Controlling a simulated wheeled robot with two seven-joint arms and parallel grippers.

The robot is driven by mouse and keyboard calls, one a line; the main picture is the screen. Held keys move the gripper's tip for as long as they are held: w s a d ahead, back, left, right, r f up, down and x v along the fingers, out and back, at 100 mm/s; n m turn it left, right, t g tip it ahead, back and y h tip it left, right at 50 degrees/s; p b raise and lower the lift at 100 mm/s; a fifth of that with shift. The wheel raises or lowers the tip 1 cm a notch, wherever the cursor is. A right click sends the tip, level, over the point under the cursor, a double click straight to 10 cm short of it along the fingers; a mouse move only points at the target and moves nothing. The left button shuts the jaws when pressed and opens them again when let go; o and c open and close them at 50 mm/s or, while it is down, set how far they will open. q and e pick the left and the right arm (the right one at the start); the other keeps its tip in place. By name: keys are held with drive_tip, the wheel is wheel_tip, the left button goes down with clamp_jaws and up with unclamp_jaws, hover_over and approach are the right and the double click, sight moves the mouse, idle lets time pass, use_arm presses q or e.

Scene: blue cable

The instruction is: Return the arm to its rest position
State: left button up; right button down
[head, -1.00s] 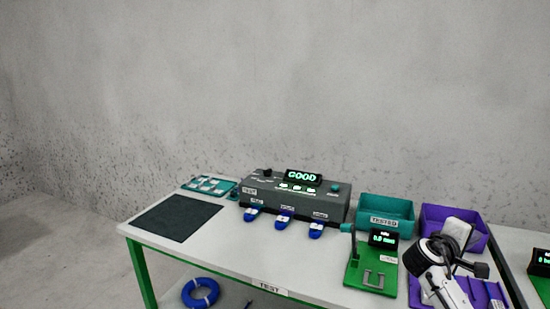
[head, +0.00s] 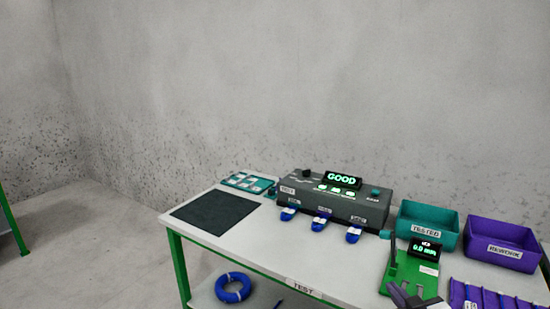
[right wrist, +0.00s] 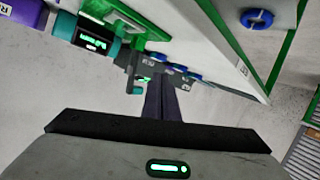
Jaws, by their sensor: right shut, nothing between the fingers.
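My right gripper (head: 402,292) shows at the bottom edge of the head view, in front of the green gauge stand (head: 425,283). Only its dark front part is in frame. In the right wrist view, its two dark fingers (right wrist: 165,84) are together with nothing between them. The fingers overlap the tester in that view, and I cannot tell the distance. My left gripper is not in the head view. Blue cable plugs (head: 320,224) sit along the front of the grey tester (head: 335,200), whose display reads GOOD.
A teal TESTED bin (head: 428,229) and a purple REWORK bin (head: 502,251) stand at the right, with a purple rack (head: 490,296) before them. A dark mat (head: 214,211) lies at the left of the table. A blue cable coil (head: 233,287) rests on the lower shelf.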

drive_tip(key=s+a+f+g, duration=0.2)
drive_tip(key=s+a+f, duration=0.2)
drive_tip(key=s, duration=0.7)
drive_tip(key=s+a+f+g+y, duration=0.1)
drive_tip(key=s+a+f, duration=0.4)
drive_tip(key=s+f, duration=0.3)
drive_tip(key=s+a+f+g+y, duration=0.1)
drive_tip(key=s+a+f, duration=0.3)
drive_tip(key=s, duration=1.2)
wheel_tip(320, 180, down, 3)
drive_tip(key=shift+s+a+r+m+g, duration=0.2)
drive_tip(key=shift+m+g, duration=0.2)
drive_tip(key=shift+g, duration=0.4)
